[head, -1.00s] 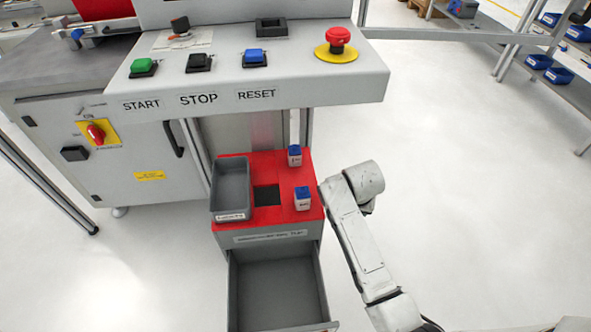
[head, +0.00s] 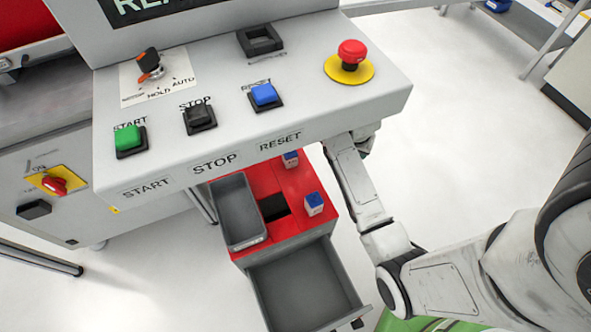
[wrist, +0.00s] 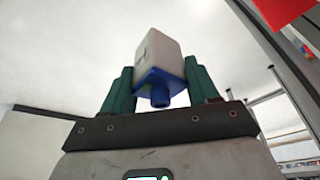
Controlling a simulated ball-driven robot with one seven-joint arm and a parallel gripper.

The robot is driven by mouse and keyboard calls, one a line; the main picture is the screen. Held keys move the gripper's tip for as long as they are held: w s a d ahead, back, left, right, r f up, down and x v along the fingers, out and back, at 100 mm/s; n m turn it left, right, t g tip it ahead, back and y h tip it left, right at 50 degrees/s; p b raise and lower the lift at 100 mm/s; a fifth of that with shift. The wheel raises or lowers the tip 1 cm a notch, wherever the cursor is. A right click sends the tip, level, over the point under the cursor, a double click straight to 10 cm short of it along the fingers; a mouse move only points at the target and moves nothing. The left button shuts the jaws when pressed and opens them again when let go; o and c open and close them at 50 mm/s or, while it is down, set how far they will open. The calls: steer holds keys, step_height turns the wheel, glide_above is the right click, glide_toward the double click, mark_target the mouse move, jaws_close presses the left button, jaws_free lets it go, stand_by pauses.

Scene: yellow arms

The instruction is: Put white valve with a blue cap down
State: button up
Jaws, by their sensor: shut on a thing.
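In the wrist view my gripper (wrist: 159,76) has its two green fingers shut on a white valve with a blue cap (wrist: 162,52). The valve's blue cap points toward the wrist camera and its white body sticks out past the fingers. In the head view my gripper and the held valve are hidden behind the control panel. Two similar white and blue valves, a nearer one (head: 314,204) and a farther one (head: 290,159), stand on the red top (head: 290,226) of the drawer unit.
A grey bin (head: 240,222) and a dark square opening (head: 273,207) are on the red top. An open, empty grey drawer (head: 305,285) juts out below. The control panel (head: 300,125) with buttons and a red emergency stop (head: 351,53) overhangs the unit.

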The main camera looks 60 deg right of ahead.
steer(key=w+a, duration=0.3)
steer(key=a, duration=0.1)
steer(key=w+a, duration=0.3)
steer(key=a, duration=0.1)
steer(key=w+a, duration=0.3)
steer(key=a, duration=0.2)
steer(key=shift+s+f, duration=0.1)
steer(key=shift+f, duration=1.65)
steer(key=o, duration=1.1)
steer(key=shift+f, duration=0.15)
